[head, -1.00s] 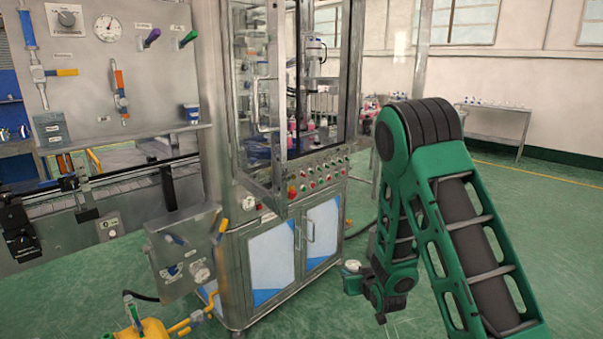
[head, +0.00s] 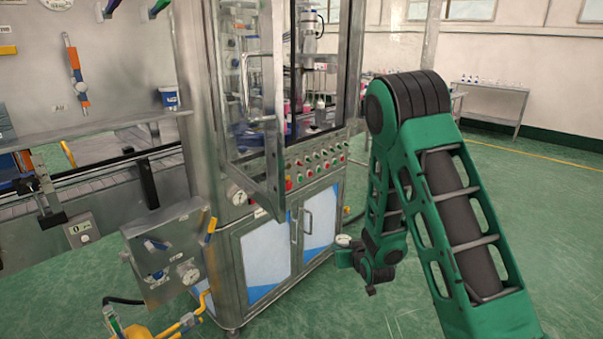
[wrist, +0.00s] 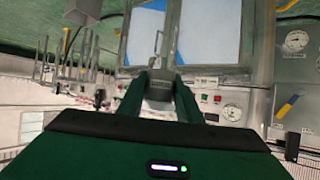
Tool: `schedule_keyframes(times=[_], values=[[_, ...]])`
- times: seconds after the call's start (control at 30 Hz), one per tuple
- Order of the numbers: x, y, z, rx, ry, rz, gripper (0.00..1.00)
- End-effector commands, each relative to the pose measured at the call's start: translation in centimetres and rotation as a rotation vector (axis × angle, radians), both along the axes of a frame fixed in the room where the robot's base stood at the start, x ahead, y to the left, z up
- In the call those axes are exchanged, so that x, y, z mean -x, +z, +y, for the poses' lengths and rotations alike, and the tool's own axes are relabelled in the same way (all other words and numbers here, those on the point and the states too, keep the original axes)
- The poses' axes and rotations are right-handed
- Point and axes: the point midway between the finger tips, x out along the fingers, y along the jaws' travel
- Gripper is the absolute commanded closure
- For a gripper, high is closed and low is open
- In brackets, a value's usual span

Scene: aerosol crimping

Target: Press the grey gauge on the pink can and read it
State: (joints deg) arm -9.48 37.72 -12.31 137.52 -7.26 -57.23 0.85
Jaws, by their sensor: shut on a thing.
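My gripper (head: 350,258) hangs low at the right of the machine cabinet, in front of its lower doors. In the wrist view my gripper (wrist: 160,82) is shut on a grey round thing, which I take to be the grey gauge (wrist: 160,91). In the head view the gauge (head: 343,240) shows a small pale face on top of the gripper. I cannot read it. Small pink shapes, perhaps cans (head: 307,106), stand inside the glazed machine, partly hidden by frame and glass. I cannot tell which is the pink can.
The steel machine (head: 270,240) has an open glass door (head: 262,120) jutting forward and a row of buttons (head: 315,155). A steel panel box (head: 165,250) and a yellow thing (head: 155,330) stand at lower left. A side table (head: 490,100) is at the back right. The green floor at right is clear.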

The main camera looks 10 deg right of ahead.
Motion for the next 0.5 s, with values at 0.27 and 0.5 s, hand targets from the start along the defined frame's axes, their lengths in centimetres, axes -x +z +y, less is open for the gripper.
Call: schedule_keyframes(times=[0.27,0.5], values=[[-4.3,6.3,4.3,0.01,0.118,-0.172,0.99],[-8.2,16.3,9.1,0.047,0.235,-0.42,0.99]])
